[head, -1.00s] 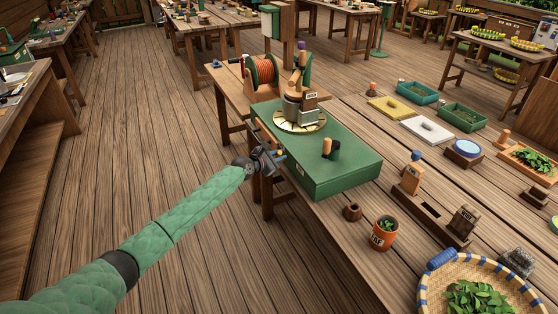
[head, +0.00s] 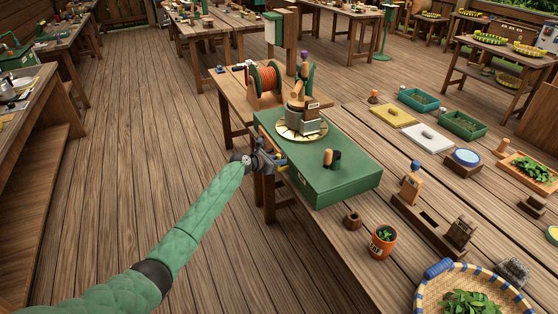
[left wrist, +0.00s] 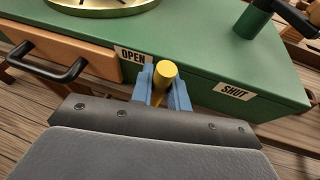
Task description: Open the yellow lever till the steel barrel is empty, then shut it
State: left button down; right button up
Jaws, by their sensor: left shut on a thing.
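The steel barrel (head: 307,119) stands on a round brass plate (head: 287,132) on top of a green box (head: 325,185). Whether it holds anything cannot be seen. The yellow lever (left wrist: 166,70) sticks out from the box's front face, close to the OPEN label (left wrist: 133,56) and well away from the SHUT label (left wrist: 235,91). My left gripper (head: 279,161) is at that face, its blue fingers (left wrist: 162,88) shut on the lever from both sides. In the head view the fingers mostly hide the lever. My right gripper is in no view.
A wooden drawer with a black handle (left wrist: 65,73) sits left of the lever. An orange reel (head: 265,78) stands behind the box. The floor left of my arm is clear.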

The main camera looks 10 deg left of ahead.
pick_arm(q)
jog(key=shift+f, duration=0.15)
jog(key=c, duration=1.3)
grip_release()
jog(key=shift+a, duration=0.1)
jog(key=shift+c, duration=0.2)
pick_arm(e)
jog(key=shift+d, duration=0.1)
